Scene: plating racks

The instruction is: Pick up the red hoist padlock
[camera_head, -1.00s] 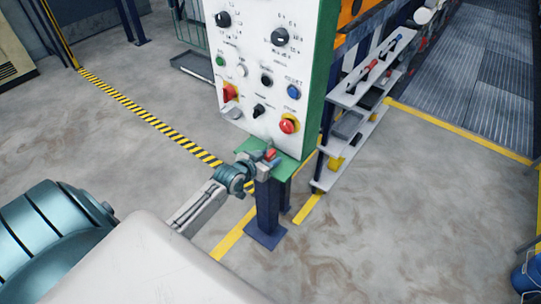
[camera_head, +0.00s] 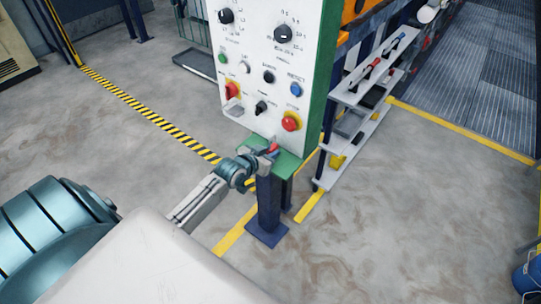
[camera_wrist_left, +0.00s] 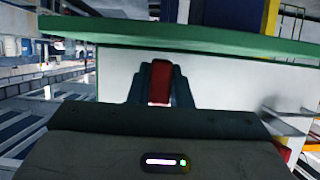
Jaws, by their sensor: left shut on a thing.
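The red hoist padlock (camera_wrist_left: 161,82) is between the two fingers of my left gripper in the left wrist view. Its red body stands out against the white panel. In the head view the padlock (camera_head: 273,148) is a small red spot at the tip of my left gripper (camera_head: 268,152), just above the green ledge under the control panel. My left gripper is shut on it. The padlock's shackle is hidden. My right gripper does not show in either view.
The white control panel (camera_head: 262,75) with knobs and buttons rises right behind the gripper. Its green ledge (camera_head: 287,167) sits on a blue post (camera_head: 268,205). A shelf rack (camera_head: 352,125) with tools stands to the right. The floor around is mostly clear.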

